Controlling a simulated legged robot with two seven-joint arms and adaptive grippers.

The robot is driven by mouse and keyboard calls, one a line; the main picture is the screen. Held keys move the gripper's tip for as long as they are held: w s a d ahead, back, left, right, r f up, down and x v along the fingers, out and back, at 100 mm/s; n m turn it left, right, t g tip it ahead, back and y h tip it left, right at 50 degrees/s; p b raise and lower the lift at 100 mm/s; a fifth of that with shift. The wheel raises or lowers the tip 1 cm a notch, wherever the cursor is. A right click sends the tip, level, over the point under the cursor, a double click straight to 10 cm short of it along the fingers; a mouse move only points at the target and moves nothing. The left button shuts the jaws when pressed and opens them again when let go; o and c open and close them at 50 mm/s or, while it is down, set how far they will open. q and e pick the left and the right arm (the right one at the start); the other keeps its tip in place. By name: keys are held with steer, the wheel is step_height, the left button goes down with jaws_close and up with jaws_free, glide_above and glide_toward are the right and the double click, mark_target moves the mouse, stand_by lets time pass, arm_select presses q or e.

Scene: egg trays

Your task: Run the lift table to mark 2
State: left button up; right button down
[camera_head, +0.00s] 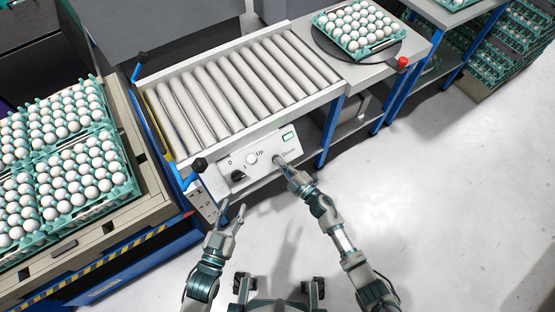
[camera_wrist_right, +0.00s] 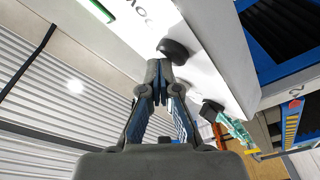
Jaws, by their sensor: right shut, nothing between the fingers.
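The lift table (camera_head: 150,246) is at the left, a blue frame with a striped edge, bearing a pallet of egg trays. The white control panel (camera_head: 258,158) is on the roller conveyor's front, with "Up" and "Down" labels, a black selector knob (camera_head: 238,176) and a green display (camera_head: 288,136). My right gripper (camera_head: 280,163) is shut and empty at the panel by the "Down" label. In the right wrist view its closed fingertips (camera_wrist_right: 158,68) are close to a dark round button (camera_wrist_right: 172,50); contact is unclear. My left gripper (camera_head: 232,211) is open and empty below the panel.
The roller conveyor (camera_head: 175,112) lies behind the panel. A tray of eggs (camera_head: 358,27) sits on a round dark plate at its right, near a red button (camera_head: 402,62). A blue post with a yellow strip and red marker (camera_wrist_right: 296,93) shows in the wrist view.

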arm_select(q)
step_height(320, 180, up, 2)
steer(key=shift+r+p, duration=0.1)
steer(key=shift+p, duration=0.45)
arm_select(e)
steer(key=shift+s+d+r, duration=0.35)
steer(key=shift+s+r, duration=0.1)
steer(key=shift+r, duration=0.15)
steer(key=shift+f, duration=0.1)
arm_select(q)
steer(key=shift+w, duration=0.1)
step_height(320, 180, up, 6)
steer(key=p, duration=0.4)
steer(key=shift+t, duration=0.4)
arm_select(e)
steer(key=s+d+r, duration=0.2)
steer(key=s+r, duration=0.1)
steer(key=shift+d+r, duration=0.1)
steer(key=shift+r, duration=0.15)
arm_select(q)
steer(key=shift+w, duration=0.1)
